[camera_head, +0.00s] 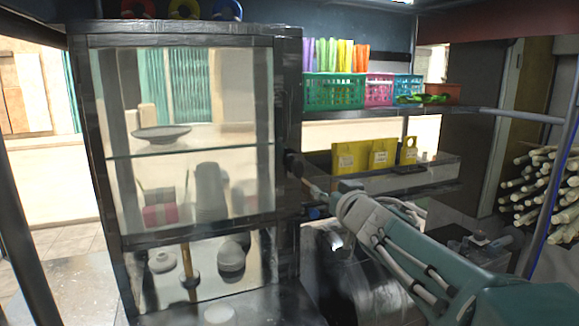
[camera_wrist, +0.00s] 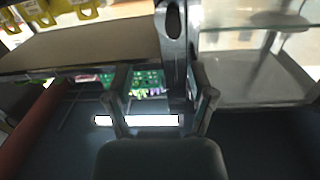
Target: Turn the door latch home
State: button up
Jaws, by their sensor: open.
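A glass-fronted cabinet (camera_head: 190,150) with a dark frame stands left of centre in the head view. Its framed door looks closed or nearly so; I cannot tell exactly. A small dark fitting, probably the door latch (camera_head: 292,164), sits on the right-hand frame post. My gripper (camera_head: 308,188) is at that post, just below and right of the fitting. In the wrist view my gripper (camera_wrist: 160,104) has its two fingers spread, with the dark post (camera_wrist: 176,60) rising beyond, nearer the right finger. An oval dark part shows on the post. Nothing is visibly held; contact is unclear.
A shelf with yellow packets (camera_head: 382,154) lies right of the cabinet, close above my arm. Coloured baskets (camera_head: 334,90) stand on a higher shelf. A dark metal drum-like body (camera_head: 350,275) is below my gripper. Sugarcane stalks (camera_head: 545,185) are stacked at far right.

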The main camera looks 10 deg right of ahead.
aim_at(300, 171)
jog(key=w+a, duration=0.1)
jog(key=w, duration=0.3)
jog(key=w+a+y, duration=0.1)
jog(key=w, duration=0.3)
jog(key=w+a+n+y, duration=0.1)
jog(key=w, duration=0.3)
jog(key=shift+w+a+r, duration=0.2)
jog(key=shift+w+a, duration=0.1)
jog(key=shift+a, duration=0.05)
grip_shut()
